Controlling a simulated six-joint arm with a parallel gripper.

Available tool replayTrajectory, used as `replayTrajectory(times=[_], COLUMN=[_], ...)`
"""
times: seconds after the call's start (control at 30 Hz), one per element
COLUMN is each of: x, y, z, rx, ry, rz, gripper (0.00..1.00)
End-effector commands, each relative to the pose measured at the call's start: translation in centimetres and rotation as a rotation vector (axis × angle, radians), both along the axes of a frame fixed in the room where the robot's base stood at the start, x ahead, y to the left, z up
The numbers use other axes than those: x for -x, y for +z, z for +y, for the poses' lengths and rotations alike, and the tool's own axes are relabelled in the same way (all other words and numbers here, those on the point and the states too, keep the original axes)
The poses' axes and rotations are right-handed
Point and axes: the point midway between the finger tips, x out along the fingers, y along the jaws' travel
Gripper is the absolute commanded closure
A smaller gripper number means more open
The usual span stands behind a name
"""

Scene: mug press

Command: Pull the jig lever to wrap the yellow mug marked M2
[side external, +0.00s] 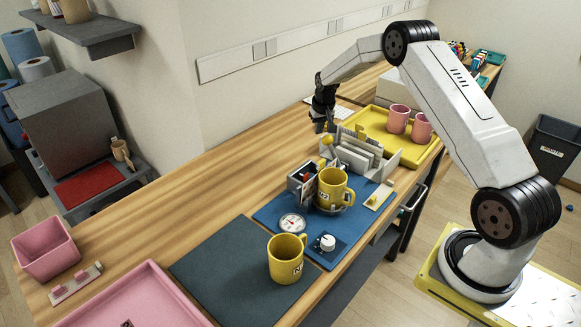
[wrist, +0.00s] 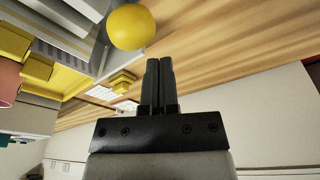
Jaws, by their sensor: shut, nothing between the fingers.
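The yellow mug (side external: 331,186) stands upright in the jig on the blue mat (side external: 268,218); its dark mark is partly readable and ends in 2. The jig (side external: 302,180) is a grey frame beside the mug's left side. The lever's yellow ball knob (side external: 327,139) stands behind the mug; it also shows in the wrist view (wrist: 131,27), beyond and left of the fingertips. My gripper (side external: 323,122) is above and behind the knob, apart from it. Its fingers (wrist: 159,64) are shut together and empty.
A second yellow mug (side external: 286,259) stands on the dark mat (side external: 215,275) in front. A dial (side external: 292,223) and a white knob (side external: 327,242) sit on the blue mat. A grey rack (side external: 360,152) and a yellow tray (side external: 372,122) with pink mugs (side external: 398,119) lie behind.

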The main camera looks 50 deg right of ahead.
Motion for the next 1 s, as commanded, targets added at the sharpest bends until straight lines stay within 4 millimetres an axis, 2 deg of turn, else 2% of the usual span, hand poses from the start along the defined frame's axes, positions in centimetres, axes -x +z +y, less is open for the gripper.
replayTrajectory(times=[1.0], x=[0.0], y=[-2.6], z=[0.0], rx=[0.000], ry=[0.000], rz=[0.000], gripper=[1.00])
